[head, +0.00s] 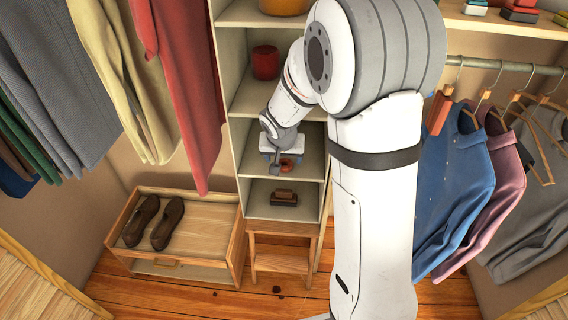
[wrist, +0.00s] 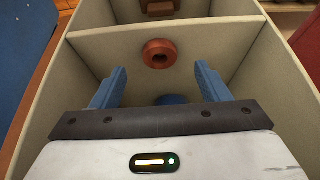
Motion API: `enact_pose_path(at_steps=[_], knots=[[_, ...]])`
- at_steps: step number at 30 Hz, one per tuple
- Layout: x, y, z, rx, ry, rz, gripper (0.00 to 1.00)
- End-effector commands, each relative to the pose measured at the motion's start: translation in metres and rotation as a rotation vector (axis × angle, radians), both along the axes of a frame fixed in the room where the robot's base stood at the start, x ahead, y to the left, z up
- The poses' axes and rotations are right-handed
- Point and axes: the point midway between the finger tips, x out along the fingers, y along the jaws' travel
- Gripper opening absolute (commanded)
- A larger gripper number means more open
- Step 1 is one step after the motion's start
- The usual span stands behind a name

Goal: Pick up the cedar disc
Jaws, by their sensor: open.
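The cedar disc (wrist: 160,53) is a reddish-brown ring with a dark hole in its middle. It rests in a shelf compartment (head: 312,165), and in the head view the disc (head: 288,164) shows just right of my gripper (head: 273,158). In the wrist view my gripper (wrist: 160,84) has its two blue fingers apart, with nothing held between them. The disc appears beyond the fingertips, roughly centred between them and apart from both.
A blue object (wrist: 172,99) shows between my fingers, partly hidden by the gripper body. A brown brush-like block (head: 284,197) sits one compartment lower. A red pot (head: 265,62) stands higher up. Compartment walls flank my gripper. Clothes hang on both sides.

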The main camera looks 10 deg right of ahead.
Motion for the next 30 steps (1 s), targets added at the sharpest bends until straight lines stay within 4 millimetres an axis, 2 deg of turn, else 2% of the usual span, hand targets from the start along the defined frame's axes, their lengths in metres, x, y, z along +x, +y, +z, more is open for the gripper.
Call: enact_pose_path(at_steps=[1,6,9,19,30], knots=[[0.006,-0.003,0.001,0.0,0.001,-0.001,0.69],[0.017,-0.007,-0.029,-0.001,0.004,-0.001,0.69],[0.022,-0.008,-0.04,-0.001,0.002,-0.002,0.69],[0.025,-0.009,-0.046,0.0,-0.001,-0.002,0.69],[0.025,-0.01,-0.046,0.0,0.0,-0.002,0.4]])
